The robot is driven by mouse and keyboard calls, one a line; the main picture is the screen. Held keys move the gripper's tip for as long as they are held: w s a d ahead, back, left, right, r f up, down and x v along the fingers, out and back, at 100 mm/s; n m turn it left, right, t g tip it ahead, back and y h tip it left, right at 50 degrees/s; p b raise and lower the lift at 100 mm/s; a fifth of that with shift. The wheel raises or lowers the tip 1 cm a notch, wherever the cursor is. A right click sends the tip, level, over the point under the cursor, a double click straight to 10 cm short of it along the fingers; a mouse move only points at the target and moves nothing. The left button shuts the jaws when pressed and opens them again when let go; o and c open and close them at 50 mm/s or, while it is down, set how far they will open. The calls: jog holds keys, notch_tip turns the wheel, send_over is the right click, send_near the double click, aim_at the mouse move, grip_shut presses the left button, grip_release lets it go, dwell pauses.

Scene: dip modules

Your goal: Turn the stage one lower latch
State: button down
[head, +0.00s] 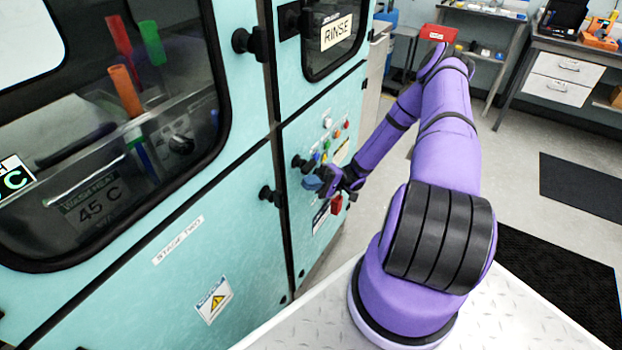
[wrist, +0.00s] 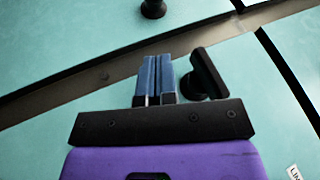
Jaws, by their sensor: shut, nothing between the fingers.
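My gripper (head: 312,183) is at the teal cabinet front, beside the control panel on the right-hand door. In the wrist view its two blue fingers (wrist: 157,80) are together with nothing between them. A black latch handle (wrist: 203,76) stands just right of the fingertips, close to them, and no grip on it shows. It appears to be the black latch (head: 298,161) by the seam in the head view. Another black latch (head: 270,193) is on the STAGE TWO door, left of the seam; a black knob also shows at the top of the wrist view (wrist: 153,8). No stage one label is readable.
Coloured buttons (head: 335,135) and a red block (head: 336,204) are close to my gripper on the panel. Dark floor mats (head: 560,280) and a workbench (head: 565,65) are at the right.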

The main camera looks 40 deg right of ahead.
jog(key=d+f, duration=0.6)
jog(key=d, duration=0.2)
jog(key=shift+s+d+f, duration=0.4)
jog(key=shift+s, duration=0.05)
jog(key=shift+d, duration=0.1)
